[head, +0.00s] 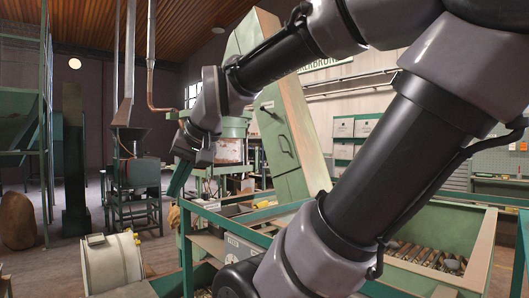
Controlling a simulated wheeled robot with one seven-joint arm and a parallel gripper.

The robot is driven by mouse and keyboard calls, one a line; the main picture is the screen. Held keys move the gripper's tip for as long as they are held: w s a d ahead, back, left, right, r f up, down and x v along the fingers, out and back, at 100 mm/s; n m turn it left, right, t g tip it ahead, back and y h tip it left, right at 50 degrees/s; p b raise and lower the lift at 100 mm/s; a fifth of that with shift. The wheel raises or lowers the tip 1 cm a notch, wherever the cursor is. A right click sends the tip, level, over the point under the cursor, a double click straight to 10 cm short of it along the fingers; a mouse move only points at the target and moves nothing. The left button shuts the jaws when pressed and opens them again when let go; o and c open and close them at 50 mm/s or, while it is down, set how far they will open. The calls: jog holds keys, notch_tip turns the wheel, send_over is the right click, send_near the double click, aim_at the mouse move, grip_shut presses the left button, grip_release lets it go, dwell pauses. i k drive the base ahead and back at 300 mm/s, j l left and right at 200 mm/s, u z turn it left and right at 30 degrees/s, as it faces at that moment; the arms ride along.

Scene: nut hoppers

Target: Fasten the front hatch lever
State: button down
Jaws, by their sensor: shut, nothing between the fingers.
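My gripper (178,183) is at the end of my arm, left of the picture's middle, pointing down and slightly left. It looks shut and empty, small and dark against the machinery behind it. My arm hides part of the panel and the machine.
A green-framed hopper with rollers (428,259) lies at the lower right, partly behind my arm. A cream drum (113,264) stands at the lower left. A green-legged stand with a dark hopper (132,172) is behind it. Some floor is clear at left.

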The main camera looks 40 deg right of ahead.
aim_at(262, 108)
jog(key=i+j+u, duration=0.2)
jog(key=i, duration=1)
jog(key=i+z, duration=0.35)
jog(key=i+j+z, duration=0.1)
jog(key=i+z, duration=0.25)
jog(key=i+j+z, duration=0.1)
jog(key=z, duration=0.35)
jog(key=i+j+z, duration=0.15)
jog(key=z, duration=0.25)
jog(key=i+j+z, duration=0.1)
jog(key=z, duration=0.35)
jog(key=j+z, duration=0.4)
jog(key=i+l, duration=0.05)
